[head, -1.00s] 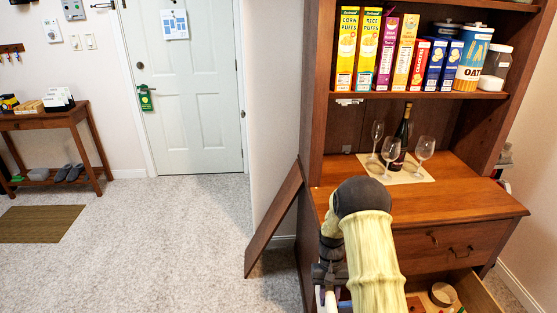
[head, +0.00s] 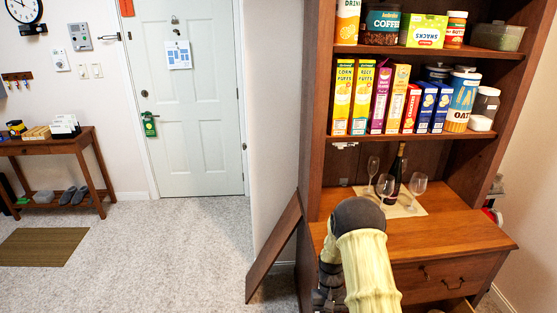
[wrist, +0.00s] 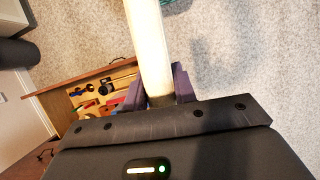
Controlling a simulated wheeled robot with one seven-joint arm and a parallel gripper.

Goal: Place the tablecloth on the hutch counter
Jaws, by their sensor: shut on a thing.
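The tablecloth (wrist: 150,45) looks like a pale cream roll in the wrist view. It runs from the top edge down into my gripper (wrist: 156,88), which is shut on it with purple fingers either side. Carpet and an open drawer lie beyond it. In the head view, the hutch counter (head: 450,237) is a brown wooden top below the shelves. My bent arm stands in front of its left part and hides some of it. The gripper and the roll cannot be made out clearly in the head view.
A wine bottle (head: 395,178) and glasses (head: 416,187) stand on a pale mat (head: 412,209) at the counter's back left. The counter's right and front are bare. An open drawer (wrist: 70,108) holds small items. A board (head: 273,248) leans on the hutch's left side.

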